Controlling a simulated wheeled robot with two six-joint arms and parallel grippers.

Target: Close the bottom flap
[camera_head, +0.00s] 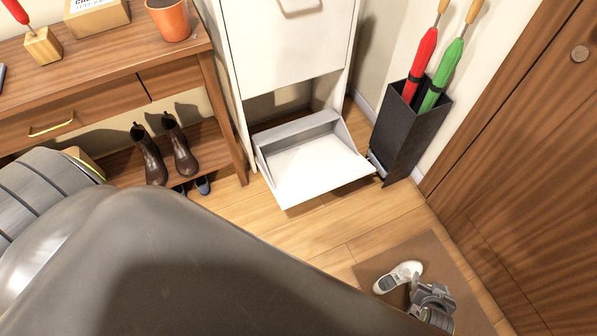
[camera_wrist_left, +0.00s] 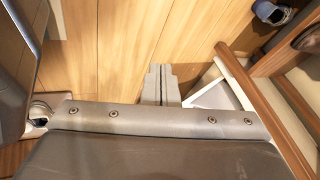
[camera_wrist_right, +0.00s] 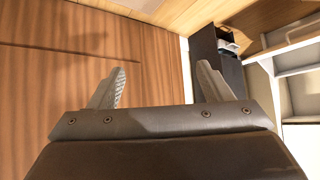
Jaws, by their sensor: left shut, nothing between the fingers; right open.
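The bottom flap (camera_head: 315,172) of the white cabinet (camera_head: 285,45) is tipped open, low above the floor, with its grey inner tray showing. Part of what looks like the flap shows in the left wrist view (camera_wrist_left: 215,97). My left gripper (camera_wrist_left: 160,72) is shut and empty, over the floor beside it; in the head view I cannot make it out. My right gripper (camera_head: 430,290) is over the brown mat at the lower right, apart from the flap. Its fingers are spread and empty in the right wrist view (camera_wrist_right: 165,78).
A black umbrella stand (camera_head: 405,140) with a red and a green umbrella stands close to the flap's right side. A wooden bench with brown boots (camera_head: 165,155) is at left. A white shoe (camera_head: 402,274) lies on the mat (camera_head: 470,315). A wooden door (camera_head: 530,170) is at right.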

